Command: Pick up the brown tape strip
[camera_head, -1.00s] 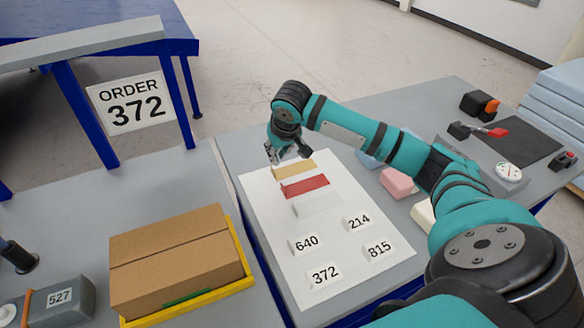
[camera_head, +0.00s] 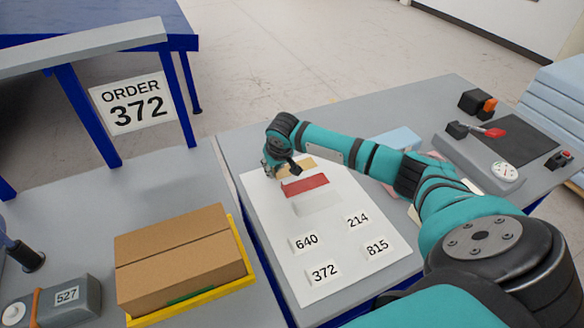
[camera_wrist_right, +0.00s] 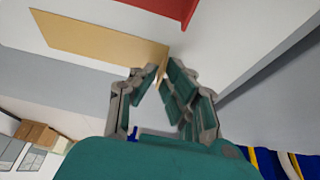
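The brown tape strip (camera_head: 300,167) is tan and lies at the far end of a white sheet (camera_head: 266,213). It also shows in the right wrist view (camera_wrist_right: 100,38) as a flat tan band. My right gripper (camera_head: 271,172) is low at the strip's left end and hides part of it. In the right wrist view my right gripper (camera_wrist_right: 162,72) has its fingertips close together, with a tan sliver of the strip's end between them. A red strip (camera_head: 306,185) and a whitish strip (camera_head: 317,204) lie nearer on the sheet. My left gripper is not in view.
Number labels, one of them 372 (camera_head: 323,272), lie on the sheet. A cardboard box (camera_head: 180,255) sits in a yellow tray (camera_head: 190,303) at the left. An order sign reading 372 (camera_head: 133,103) stands behind. A grey device (camera_head: 482,158) is at the right.

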